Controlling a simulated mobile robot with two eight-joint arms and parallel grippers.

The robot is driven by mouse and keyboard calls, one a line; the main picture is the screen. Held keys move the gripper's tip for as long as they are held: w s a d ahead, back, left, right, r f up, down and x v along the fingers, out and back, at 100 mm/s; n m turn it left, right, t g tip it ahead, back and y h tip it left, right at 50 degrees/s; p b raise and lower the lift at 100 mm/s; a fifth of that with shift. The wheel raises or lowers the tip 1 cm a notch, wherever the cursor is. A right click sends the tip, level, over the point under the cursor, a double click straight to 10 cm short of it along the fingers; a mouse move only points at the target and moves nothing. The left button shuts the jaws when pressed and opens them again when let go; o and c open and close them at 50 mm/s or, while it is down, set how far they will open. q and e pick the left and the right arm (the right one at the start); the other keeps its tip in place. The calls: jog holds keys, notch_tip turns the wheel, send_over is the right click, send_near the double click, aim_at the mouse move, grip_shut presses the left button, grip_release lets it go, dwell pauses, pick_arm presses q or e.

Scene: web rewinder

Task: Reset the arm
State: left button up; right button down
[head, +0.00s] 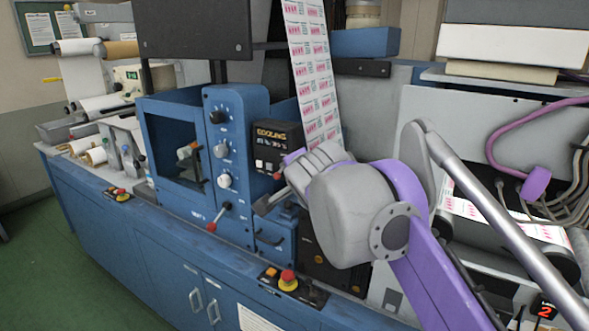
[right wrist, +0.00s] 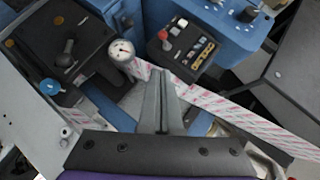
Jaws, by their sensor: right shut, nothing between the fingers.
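My right arm comes in from the right in the head view. My wrist and forearm hide part of the machine in the head view. My left gripper is out of view.
A red stop button (head: 288,278) sits on the front ledge below. The printed web (head: 312,75) runs down behind my wrist. Green floor (head: 60,265) is open at the lower left.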

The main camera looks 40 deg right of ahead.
jog(key=shift+s+a+r, duration=0.1)
jog(key=shift+s+a, duration=0.15)
jog(key=shift+s, duration=0.15)
jog(key=s+a+f+n+g+y+p, duration=0.1)
jog(key=s+a+f+n, duration=0.4)
jog(key=f, duration=0.7)
jog(key=s+a+f+n+g+y+p, duration=0.2)
jog(key=s+a+f+n, duration=0.4)
jog(key=f, duration=0.5)
jog(key=s+a+f+n+g+y+p, duration=0.1)
jog(key=s+a+f+n, duration=0.4)
jog(key=f, duration=0.7)
jog(key=shift+s+a+f+n+g+y+p, duration=0.15)
jog(key=shift+s+f+n+g+y+p, duration=0.15)
jog(key=shift+s+n+g+y, duration=0.8)
